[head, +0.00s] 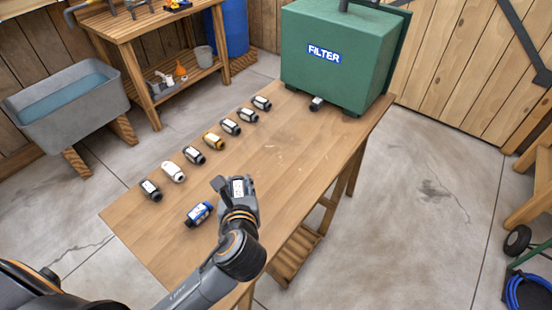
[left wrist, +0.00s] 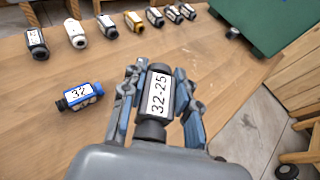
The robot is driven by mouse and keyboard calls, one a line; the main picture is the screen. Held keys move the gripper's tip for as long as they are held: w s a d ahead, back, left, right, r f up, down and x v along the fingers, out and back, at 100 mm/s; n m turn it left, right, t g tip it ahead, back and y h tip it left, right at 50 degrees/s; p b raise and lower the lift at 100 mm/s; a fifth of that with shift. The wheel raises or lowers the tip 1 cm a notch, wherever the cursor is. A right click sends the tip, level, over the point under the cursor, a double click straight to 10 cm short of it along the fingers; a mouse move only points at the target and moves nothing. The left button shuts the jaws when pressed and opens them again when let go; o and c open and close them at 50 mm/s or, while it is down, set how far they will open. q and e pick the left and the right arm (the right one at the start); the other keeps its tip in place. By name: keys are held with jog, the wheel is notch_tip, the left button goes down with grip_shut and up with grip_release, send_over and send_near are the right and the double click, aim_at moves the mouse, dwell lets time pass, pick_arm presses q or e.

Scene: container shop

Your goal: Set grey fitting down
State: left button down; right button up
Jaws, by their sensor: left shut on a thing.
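A dark grey fitting with a white label reading "32-25" is between the fingers of my left gripper (head: 236,182). The fitting shows clearly in the left wrist view (left wrist: 158,98) and partly in the head view (head: 239,189). My left gripper is shut on it, fingers on both sides, over the near part of the wooden table (head: 265,208). I cannot tell whether the fitting touches the tabletop. A blue fitting (head: 199,214) lies just left of the gripper, apart from it; its label reads "32" in the left wrist view (left wrist: 80,97). My right gripper is not in view.
The table's middle is clear.

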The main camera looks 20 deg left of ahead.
pick_arm(q)
jog(key=f+x, duration=0.1)
jog(key=x, duration=0.4)
jog(key=d+f+x, duration=0.1)
jog(key=x, duration=0.4)
jog(key=f+x, duration=0.1)
jog(key=x, duration=0.5)
jog(key=shift+s+d+b, duration=0.2)
jog(key=shift+d+b, duration=0.1)
jog(key=shift+w+a+f, duration=0.1)
jog(key=shift+f, duration=0.1)
jog(key=shift+w+f, duration=0.2)
jog(key=shift+f, duration=1.55)
jog(key=shift+f, duration=0.15)
jog(key=c, duration=1)
grip_release()
